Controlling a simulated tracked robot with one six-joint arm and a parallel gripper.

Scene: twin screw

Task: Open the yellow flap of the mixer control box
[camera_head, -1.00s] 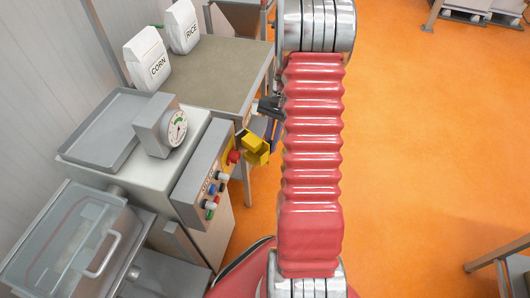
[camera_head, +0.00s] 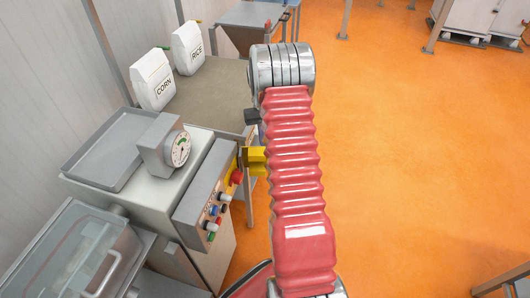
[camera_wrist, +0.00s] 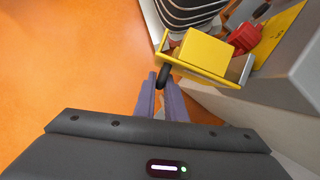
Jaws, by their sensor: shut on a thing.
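The mixer control box (camera_head: 207,193) has a grey slanted panel with coloured buttons and a red knob (camera_head: 236,176) at its far end. The yellow flap (camera_head: 255,161) sticks out from that end, partly behind my arm. In the wrist view the yellow flap (camera_wrist: 207,53) stands out from the box beside the red knob (camera_wrist: 244,38). A small black handle (camera_wrist: 163,76) is at its near edge. My gripper (camera_wrist: 162,84) has its purple fingers shut on this black handle. My arm hides the fingers in the head view.
A mixer with a dial gauge (camera_head: 180,150) and grey tray (camera_head: 105,150) stands at the left. CORN (camera_head: 153,80) and RICE (camera_head: 187,48) bags stand on a table behind. The orange floor (camera_head: 400,170) at the right is open.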

